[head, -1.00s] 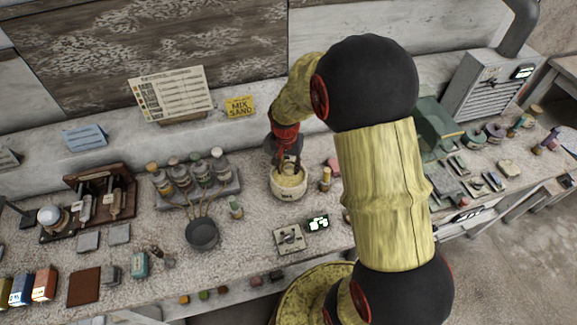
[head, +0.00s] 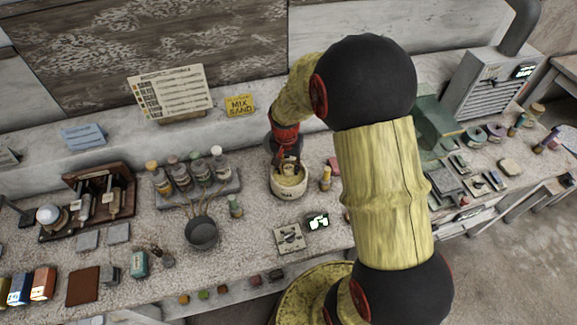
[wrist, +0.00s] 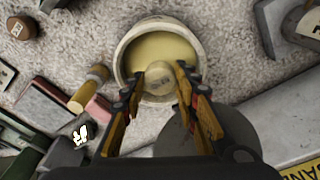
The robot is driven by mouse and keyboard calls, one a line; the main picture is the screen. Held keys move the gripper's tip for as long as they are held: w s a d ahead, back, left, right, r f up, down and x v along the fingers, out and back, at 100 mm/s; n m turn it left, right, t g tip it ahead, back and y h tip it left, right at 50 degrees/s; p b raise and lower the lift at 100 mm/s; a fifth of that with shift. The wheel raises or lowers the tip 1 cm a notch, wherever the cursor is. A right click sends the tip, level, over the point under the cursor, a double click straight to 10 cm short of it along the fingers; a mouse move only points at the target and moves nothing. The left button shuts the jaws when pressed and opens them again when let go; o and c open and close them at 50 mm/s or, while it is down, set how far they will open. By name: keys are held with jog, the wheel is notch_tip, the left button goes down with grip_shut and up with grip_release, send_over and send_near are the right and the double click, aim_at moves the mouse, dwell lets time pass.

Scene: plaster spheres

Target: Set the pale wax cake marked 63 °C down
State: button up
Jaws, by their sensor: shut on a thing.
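My gripper (wrist: 160,84) is shut on a small pale round cake (wrist: 159,70), held between its two fingertips. I cannot read the mark on the cake. The fingers point into a round whitish pot (wrist: 121,64) with a pale yellow filling (wrist: 166,46). In the head view my gripper (head: 288,165) is over the same pot (head: 288,192), which stands on the bench. I cannot tell whether the cake touches the filling. The cake is too small to make out in the head view.
A small yellow-capped bottle (head: 325,178) stands close right of the pot. A rack of bottles (head: 230,187) and a dark pan (head: 202,233) are to the left.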

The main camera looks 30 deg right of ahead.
jog(key=shift+f+b, duration=0.9)
jog(key=shift+f, duration=0.6)
jog(key=o, duration=0.9)
jog(key=shift+o, duration=0.8)
jog(key=shift+r, duration=0.1)
jog(key=shift+r+p, duration=1.35)
jog(key=shift+r, duration=0.65)
